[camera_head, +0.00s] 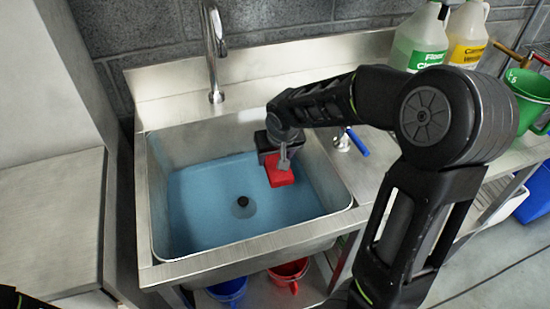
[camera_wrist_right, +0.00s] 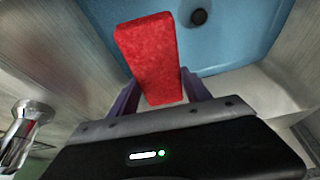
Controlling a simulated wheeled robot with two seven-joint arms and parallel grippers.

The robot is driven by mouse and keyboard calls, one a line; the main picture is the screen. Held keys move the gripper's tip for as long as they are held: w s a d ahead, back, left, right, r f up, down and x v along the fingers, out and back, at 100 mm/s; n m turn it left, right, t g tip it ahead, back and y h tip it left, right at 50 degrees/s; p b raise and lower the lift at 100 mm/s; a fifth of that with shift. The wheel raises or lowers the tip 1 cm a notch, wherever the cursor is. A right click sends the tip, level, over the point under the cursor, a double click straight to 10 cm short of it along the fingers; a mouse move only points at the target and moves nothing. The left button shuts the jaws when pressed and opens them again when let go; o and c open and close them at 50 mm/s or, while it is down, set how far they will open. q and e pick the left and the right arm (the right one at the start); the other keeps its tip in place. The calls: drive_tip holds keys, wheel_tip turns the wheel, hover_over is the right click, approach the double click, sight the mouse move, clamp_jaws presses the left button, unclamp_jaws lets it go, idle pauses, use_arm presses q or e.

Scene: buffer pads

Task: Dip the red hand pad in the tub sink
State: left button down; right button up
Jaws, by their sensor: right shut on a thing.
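The red hand pad (camera_head: 279,172) is inside the tub sink (camera_head: 160,205), at the right side of the basin, over or at the blue water (camera_head: 205,200). My right gripper (camera_head: 284,155) is shut on the pad and reaches down into the sink. The pad also shows in the right wrist view (camera_wrist_right: 150,55), between the two fingers (camera_wrist_right: 165,95), with the blue basin behind it. I cannot tell whether the pad touches the water. The left gripper is not in view; only a dark bit of my left arm shows at the bottom left corner.
A faucet (camera_head: 215,50) stands behind the basin. Green (camera_head: 420,40) and yellow (camera_head: 467,35) cleaner jugs and a green bucket (camera_head: 530,98) stand on the right counter. Blue (camera_head: 228,291) and red (camera_head: 289,274) buckets sit below.

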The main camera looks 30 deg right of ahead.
wheel_tip(320, 180, up, 13)
drive_tip(key=p, duration=0.8)
drive_tip(key=shift+f, duration=0.1)
drive_tip(key=w+a+f+n, duration=0.1)
drive_tip(key=a+f, duration=0.1)
drive_tip(key=a, duration=0.5)
drive_tip(key=w+a+f+n+y, duration=0.1)
drive_tip(key=w+a+f+n, duration=0.1)
drive_tip(key=a, duration=0.5)
drive_tip(key=shift+n, duration=0.3)
drive_tip(key=shift+a, duration=0.1)
